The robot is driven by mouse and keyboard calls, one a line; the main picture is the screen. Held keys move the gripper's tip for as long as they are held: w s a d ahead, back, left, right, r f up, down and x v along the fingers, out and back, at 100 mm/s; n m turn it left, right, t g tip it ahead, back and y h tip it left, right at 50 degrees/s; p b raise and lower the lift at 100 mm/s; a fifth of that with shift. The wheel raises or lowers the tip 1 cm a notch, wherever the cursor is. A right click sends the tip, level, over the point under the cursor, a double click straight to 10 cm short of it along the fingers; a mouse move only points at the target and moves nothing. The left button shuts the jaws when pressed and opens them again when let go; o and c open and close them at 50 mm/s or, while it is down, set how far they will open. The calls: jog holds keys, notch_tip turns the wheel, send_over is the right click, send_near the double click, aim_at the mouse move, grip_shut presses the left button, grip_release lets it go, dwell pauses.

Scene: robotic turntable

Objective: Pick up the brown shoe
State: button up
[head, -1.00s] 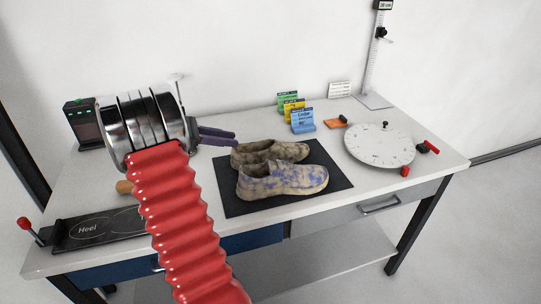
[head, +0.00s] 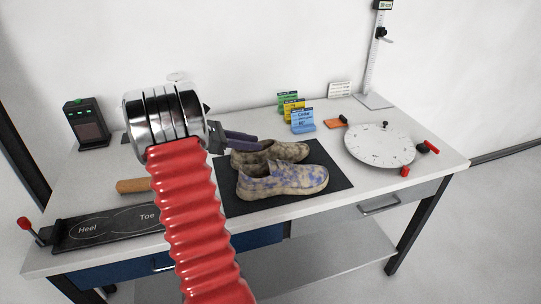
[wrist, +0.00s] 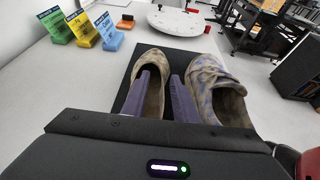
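Two tan-brown slip-on shoes with blue-purple blotches stand side by side on a black mat (head: 238,205). The rear shoe (head: 285,152) looks browner, and the front shoe (head: 290,180) has more blue. In the wrist view the rear shoe is the left one (wrist: 153,58) and the front shoe is the right one (wrist: 205,68). My gripper (head: 252,142) is open, with its two purple-grey fingers at the heel end of the rear shoe. In the wrist view the fingers (wrist: 163,72) overlap that shoe's opening and hide part of it. I cannot tell whether they touch it.
Blue, yellow and green cards (head: 302,120) stand behind the mat. A white round turntable (head: 380,146) is to the right, with a measuring stand (head: 374,60) behind it. A dark Heel/Toe plate (head: 110,229), a wooden handle (head: 132,186) and a dark device (head: 87,124) are on the left.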

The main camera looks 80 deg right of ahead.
aim_at(277, 147)
jog(key=shift+s+d+f, duration=0.1)
jog(key=shift+s, duration=0.05)
jog(key=shift+x, duration=2.6)
jog(key=shift+c, duration=0.4)
jog(key=shift+s, duration=0.1)
grip_shut()
jog(key=shift+f, duration=0.1)
